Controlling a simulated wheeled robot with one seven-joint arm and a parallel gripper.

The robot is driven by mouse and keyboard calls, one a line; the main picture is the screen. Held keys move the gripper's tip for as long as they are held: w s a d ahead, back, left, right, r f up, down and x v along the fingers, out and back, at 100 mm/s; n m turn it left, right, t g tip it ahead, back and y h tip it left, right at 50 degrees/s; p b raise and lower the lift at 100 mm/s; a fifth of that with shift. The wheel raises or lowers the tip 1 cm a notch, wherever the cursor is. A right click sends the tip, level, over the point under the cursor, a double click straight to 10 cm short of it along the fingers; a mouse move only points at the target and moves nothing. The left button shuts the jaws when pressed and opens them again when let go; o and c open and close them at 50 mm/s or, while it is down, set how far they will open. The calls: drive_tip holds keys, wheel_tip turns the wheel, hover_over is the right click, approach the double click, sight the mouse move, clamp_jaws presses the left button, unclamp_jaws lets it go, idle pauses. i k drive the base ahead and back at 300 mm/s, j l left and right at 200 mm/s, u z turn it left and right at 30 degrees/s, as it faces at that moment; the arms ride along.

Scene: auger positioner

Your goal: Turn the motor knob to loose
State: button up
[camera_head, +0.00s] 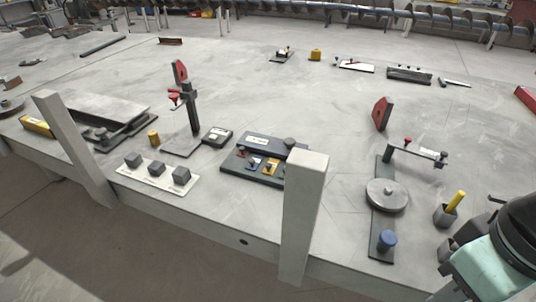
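I cannot tell for certain which part is the motor knob. A blue round knob (387,240) stands at the near end of a dark bar (381,254) at the right of the bench. A grey disc (386,195) with a small centre hub sits on the same bar. A grey round knob (290,143) tops the dark blue control box (262,143) near the middle. Its setting is too small to read. Part of my arm, mint green and black, shows at the lower right. My gripper is not visible.
Two grey posts, one left (72,145) and one centre (303,215), rise at the near edge of the bench (300,100). A cup with a yellow stick (446,214) stands near my arm. A white plate with dark cubes (158,184) lies left. The bench's middle is mostly clear.

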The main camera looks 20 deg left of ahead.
sight(289, 142)
drive_tip(key=i+j+u, duration=0.15)
drive_tip(key=u, duration=0.25)
drive_tip(key=i+j+u, duration=0.45)
drive_tip(key=u, duration=0.3)
drive_tip(key=j, duration=0.1)
